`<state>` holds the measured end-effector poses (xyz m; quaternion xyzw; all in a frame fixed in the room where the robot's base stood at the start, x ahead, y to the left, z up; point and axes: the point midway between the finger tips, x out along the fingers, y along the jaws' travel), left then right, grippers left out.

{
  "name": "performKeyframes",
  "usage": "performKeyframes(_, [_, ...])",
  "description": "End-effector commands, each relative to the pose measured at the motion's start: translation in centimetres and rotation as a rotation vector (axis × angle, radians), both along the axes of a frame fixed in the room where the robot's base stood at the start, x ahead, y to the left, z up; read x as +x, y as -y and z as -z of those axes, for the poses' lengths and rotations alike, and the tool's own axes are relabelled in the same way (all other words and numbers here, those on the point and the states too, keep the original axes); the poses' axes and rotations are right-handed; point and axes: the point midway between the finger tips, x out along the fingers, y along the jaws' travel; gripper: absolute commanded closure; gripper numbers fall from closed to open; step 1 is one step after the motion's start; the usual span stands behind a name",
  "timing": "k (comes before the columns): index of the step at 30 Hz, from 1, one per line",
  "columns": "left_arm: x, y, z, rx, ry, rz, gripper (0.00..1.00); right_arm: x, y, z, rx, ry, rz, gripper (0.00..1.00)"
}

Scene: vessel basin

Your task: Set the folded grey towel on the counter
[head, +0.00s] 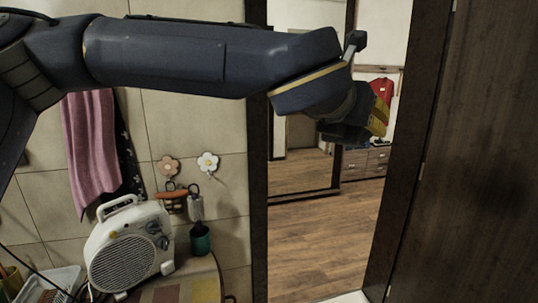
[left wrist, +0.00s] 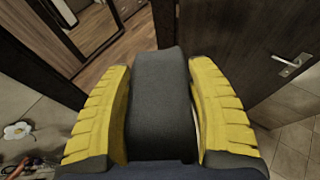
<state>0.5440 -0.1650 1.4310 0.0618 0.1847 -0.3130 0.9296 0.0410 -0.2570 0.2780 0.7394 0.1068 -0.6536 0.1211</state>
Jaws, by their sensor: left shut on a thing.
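My left gripper (head: 376,122) is raised in front of the doorway in the head view, its yellow fingers pointing away and partly hidden by its own body. In the left wrist view it is shut on the folded grey towel (left wrist: 161,100), a dark grey thick pad standing between the two yellow fingers. In the head view I cannot clearly make out the towel. No surface is clearly identifiable as the counter; a pale edge (head: 346,298) shows at the bottom. My right gripper is not in view.
A white fan heater (head: 125,247) stands on a surface with a striped cover (head: 190,290) at lower left. A green bottle (head: 200,240) is beside it. A pink towel (head: 92,145) hangs on the tiled wall. A dark door (head: 475,150) stands right of the open doorway.

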Motion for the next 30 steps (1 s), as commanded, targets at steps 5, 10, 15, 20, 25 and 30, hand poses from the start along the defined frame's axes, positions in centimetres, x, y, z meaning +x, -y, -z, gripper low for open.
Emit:
performKeyframes(5, [-1.7, 1.1, -2.5, -0.001, 0.000, 0.042, 0.75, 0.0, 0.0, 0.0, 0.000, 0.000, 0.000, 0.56])
performKeyframes(10, [-1.9, 1.3, -2.7, 0.000, -0.005, 0.053, 0.75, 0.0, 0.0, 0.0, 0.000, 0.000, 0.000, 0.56])
performKeyframes(15, [-1.9, 1.3, -2.7, 0.000, -0.003, 0.051, 0.75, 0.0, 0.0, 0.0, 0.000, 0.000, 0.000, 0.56])
performKeyframes(20, [-1.9, 1.3, -2.6, -0.002, -0.006, 0.052, 0.75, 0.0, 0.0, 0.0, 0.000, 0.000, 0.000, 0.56])
performKeyframes(25, [-1.9, 1.3, -2.6, 0.000, -0.005, 0.050, 0.75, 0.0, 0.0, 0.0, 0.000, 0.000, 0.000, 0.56])
performKeyframes(30, [-1.9, 1.3, -2.6, -0.002, -0.004, 0.050, 0.75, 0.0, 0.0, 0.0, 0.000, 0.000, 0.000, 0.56])
